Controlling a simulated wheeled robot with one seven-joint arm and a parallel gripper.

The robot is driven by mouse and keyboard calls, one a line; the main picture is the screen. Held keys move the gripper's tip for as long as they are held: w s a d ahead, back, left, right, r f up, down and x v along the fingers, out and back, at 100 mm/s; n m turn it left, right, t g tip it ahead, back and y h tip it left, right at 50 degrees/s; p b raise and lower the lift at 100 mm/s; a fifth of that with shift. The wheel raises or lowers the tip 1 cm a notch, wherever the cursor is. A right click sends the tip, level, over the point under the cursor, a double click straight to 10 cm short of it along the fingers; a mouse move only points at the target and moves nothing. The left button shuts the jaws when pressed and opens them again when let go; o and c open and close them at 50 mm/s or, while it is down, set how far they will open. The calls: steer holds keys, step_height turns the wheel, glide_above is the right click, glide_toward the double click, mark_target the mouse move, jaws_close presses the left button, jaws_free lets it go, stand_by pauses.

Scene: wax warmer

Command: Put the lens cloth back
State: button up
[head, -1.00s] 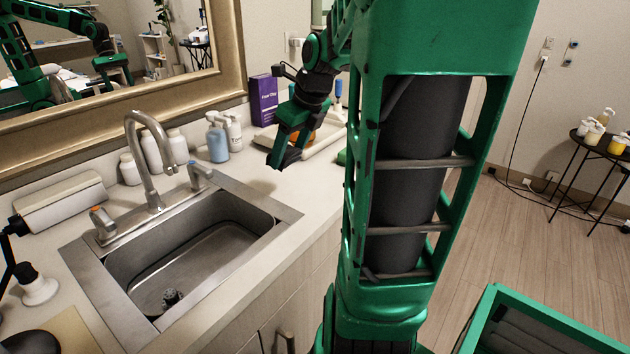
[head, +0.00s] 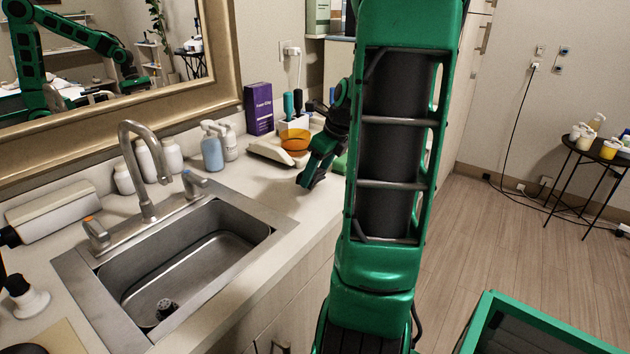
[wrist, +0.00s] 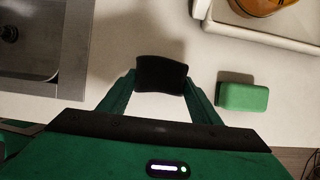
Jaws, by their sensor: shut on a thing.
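A small black piece (wrist: 162,74), which looks like the lens cloth, is pinched between the two green fingers of my gripper (wrist: 162,88) in the wrist view. My gripper (head: 311,180) is shut on it. In the head view my gripper points down over the counter, to the right of the sink and in front of the tray. The cloth is hard to make out there. I cannot tell whether it touches the counter.
A green block (wrist: 243,97) lies on the counter right of the cloth. A pale tray (head: 268,152) with an orange bowl (head: 295,141) stands behind. The sink (head: 190,262) is left. Soap bottles (head: 212,150) and a purple box (head: 259,108) stand near the wall.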

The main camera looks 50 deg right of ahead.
steer(key=shift+f, duration=1.35)
steer(key=o, duration=1.4)
steer(key=v, duration=1.2)
steer(key=s+a+f+n+g, duration=0.1)
steer(key=s+a+n, duration=0.1)
steer(key=a+n, duration=0.4)
steer(key=s+a+f+n+g, duration=0.1)
steer(key=a+f+n, duration=0.1)
steer(key=a+n, duration=0.4)
steer(key=s+a+f+n+g, duration=0.1)
steer(key=s+a+n, duration=0.1)
steer(key=s+n, duration=0.2)
steer(key=s+a+f+n, duration=0.2)
steer(key=s+a+n, duration=0.1)
steer(key=n, duration=0.4)
steer(key=s+a+f+n+g, duration=0.1)
steer(key=s+a+n, duration=0.2)
steer(key=s+n, duration=0.1)
steer(key=shift+s+a+f+n+g, duration=0.2)
steer(key=shift+s+a+n+g, duration=0.1)
steer(key=shift+n, duration=0.6)
